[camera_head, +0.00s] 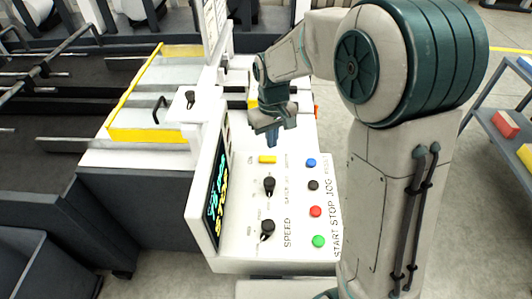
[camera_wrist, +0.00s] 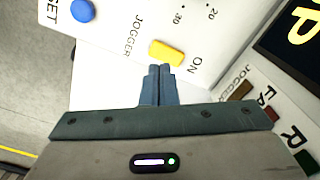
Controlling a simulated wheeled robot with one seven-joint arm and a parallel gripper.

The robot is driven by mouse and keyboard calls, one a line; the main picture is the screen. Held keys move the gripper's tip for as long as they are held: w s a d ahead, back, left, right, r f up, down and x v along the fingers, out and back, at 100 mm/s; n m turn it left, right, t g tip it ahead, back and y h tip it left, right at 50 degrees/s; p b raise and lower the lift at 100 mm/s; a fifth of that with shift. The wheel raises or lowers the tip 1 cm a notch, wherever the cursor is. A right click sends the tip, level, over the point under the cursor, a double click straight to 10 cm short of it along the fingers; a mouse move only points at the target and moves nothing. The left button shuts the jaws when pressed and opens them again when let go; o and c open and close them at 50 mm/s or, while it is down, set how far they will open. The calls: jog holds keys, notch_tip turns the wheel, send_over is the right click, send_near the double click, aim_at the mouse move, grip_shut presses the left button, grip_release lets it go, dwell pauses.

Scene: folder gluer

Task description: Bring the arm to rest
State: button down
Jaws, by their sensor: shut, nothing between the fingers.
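My gripper (camera_head: 272,136) hangs over the far end of the white control panel (camera_head: 262,215), just beyond the yellow switch (camera_head: 267,159). Its fingers are shut with nothing between them. In the wrist view the closed fingertips (camera_wrist: 158,70) point at the yellow switch (camera_wrist: 166,53); I cannot tell whether they touch it. My arm reaches out from the right and bends down to the panel.
The panel carries black knobs (camera_head: 267,229), a blue button (camera_head: 311,162), a red button (camera_head: 315,211) and a green button (camera_head: 318,241). A display (camera_head: 217,188) is on its left side. The yellow-edged guard (camera_head: 150,134) lies left. A shelf cart (camera_head: 498,135) stands right, with open floor between.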

notch_tip(320, 180, up, 2)
jog(key=shift+r+p, duration=0.1)
jog(key=shift+p, duration=0.4)
jog(key=s+d+r+m+t, duration=0.2)
jog(key=s+d+r, duration=0.2)
jog(key=s, duration=0.5)
jog(key=s+d+r+m+t, duration=0.1)
jog(key=s+d+r+m, duration=0.2)
jog(key=s+d, duration=0.6)
jog(key=shift+s+d+r+m+t, duration=0.3)
jog(key=shift+s+r+t, duration=0.1)
jog(key=shift+s+r, duration=0.15)
